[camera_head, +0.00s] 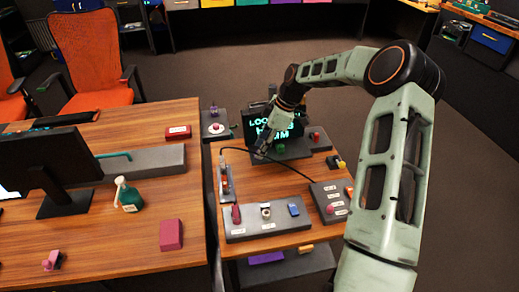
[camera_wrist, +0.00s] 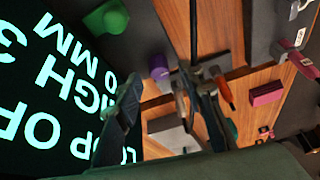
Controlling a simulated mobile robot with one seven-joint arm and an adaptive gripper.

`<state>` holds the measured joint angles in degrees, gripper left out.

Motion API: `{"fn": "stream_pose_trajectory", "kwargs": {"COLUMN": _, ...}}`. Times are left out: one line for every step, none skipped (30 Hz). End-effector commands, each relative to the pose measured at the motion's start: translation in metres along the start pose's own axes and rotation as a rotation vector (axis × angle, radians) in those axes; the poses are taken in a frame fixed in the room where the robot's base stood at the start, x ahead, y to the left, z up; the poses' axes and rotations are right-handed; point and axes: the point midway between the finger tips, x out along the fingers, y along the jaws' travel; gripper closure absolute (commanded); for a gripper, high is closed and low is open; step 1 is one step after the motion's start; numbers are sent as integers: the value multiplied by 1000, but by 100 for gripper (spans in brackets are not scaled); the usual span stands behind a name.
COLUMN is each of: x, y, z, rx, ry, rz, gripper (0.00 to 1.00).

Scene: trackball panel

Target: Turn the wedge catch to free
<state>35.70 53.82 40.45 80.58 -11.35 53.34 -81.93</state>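I cannot tell for certain which part is the wedge catch. Candidates are the small controls on the grey front panel (camera_head: 270,231): a dark red lever (camera_head: 236,214), a pale round piece (camera_head: 266,211) and a blue piece (camera_head: 294,209). A grey unit with an orange part (camera_head: 225,182) stands at the table's left edge. My gripper (camera_head: 262,150) is over the back of the table, beside the screen, away from the front panel. In the wrist view my gripper (camera_wrist: 164,118) has its fingers apart, with nothing visibly held. An orange-red handle (camera_wrist: 226,93) shows near the right finger.
A screen (camera_head: 275,125) with glowing text and a green ball (camera_head: 280,148) stand close to my gripper. A black cable (camera_head: 245,150) arches over the table. A labelled box with a pink ball (camera_head: 330,209) is at right. Bare wood (camera_head: 265,182) lies mid-table.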

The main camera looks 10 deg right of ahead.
Motion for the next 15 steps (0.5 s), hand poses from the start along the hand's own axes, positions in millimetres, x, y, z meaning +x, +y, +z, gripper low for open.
{"fn": "stream_pose_trajectory", "kwargs": {"x": -12, "y": 2, "z": 1, "rx": 1, "ry": -2, "rz": 6, "gripper": 64}}
{"fn": "stream_pose_trajectory", "kwargs": {"x": -19, "y": 2, "z": 1, "rx": 1, "ry": -2, "rz": 6, "gripper": 64}}
{"fn": "stream_pose_trajectory", "kwargs": {"x": -27, "y": 2, "z": 1, "rx": 1, "ry": -1, "rz": 7, "gripper": 64}}
{"fn": "stream_pose_trajectory", "kwargs": {"x": -34, "y": 2, "z": 0, "rx": 1, "ry": -1, "rz": 6, "gripper": 64}}
{"fn": "stream_pose_trajectory", "kwargs": {"x": -41, "y": 2, "z": 0, "rx": 0, "ry": -1, "rz": 7, "gripper": 64}}
{"fn": "stream_pose_trajectory", "kwargs": {"x": -50, "y": 2, "z": 1, "rx": 0, "ry": -1, "rz": 6, "gripper": 64}}
{"fn": "stream_pose_trajectory", "kwargs": {"x": -56, "y": 1, "z": 1, "rx": 0, "ry": -2, "rz": 6, "gripper": 64}}
{"fn": "stream_pose_trajectory", "kwargs": {"x": -62, "y": 1, "z": 1, "rx": 0, "ry": -2, "rz": 6, "gripper": 64}}
{"fn": "stream_pose_trajectory", "kwargs": {"x": -69, "y": 1, "z": 1, "rx": 1, "ry": -2, "rz": 5, "gripper": 64}}
{"fn": "stream_pose_trajectory", "kwargs": {"x": -74, "y": 1, "z": 1, "rx": 1, "ry": -1, "rz": 5, "gripper": 64}}
{"fn": "stream_pose_trajectory", "kwargs": {"x": -79, "y": 1, "z": 0, "rx": 1, "ry": -1, "rz": 5, "gripper": 64}}
{"fn": "stream_pose_trajectory", "kwargs": {"x": -85, "y": 1, "z": 0, "rx": 1, "ry": -1, "rz": 5, "gripper": 64}}
{"fn": "stream_pose_trajectory", "kwargs": {"x": -89, "y": 1, "z": 0, "rx": 0, "ry": -1, "rz": 5, "gripper": 64}}
{"fn": "stream_pose_trajectory", "kwargs": {"x": -92, "y": 1, "z": 1, "rx": 0, "ry": -1, "rz": 3, "gripper": 64}}
{"fn": "stream_pose_trajectory", "kwargs": {"x": -95, "y": 0, "z": 1, "rx": 0, "ry": -1, "rz": 2, "gripper": 64}}
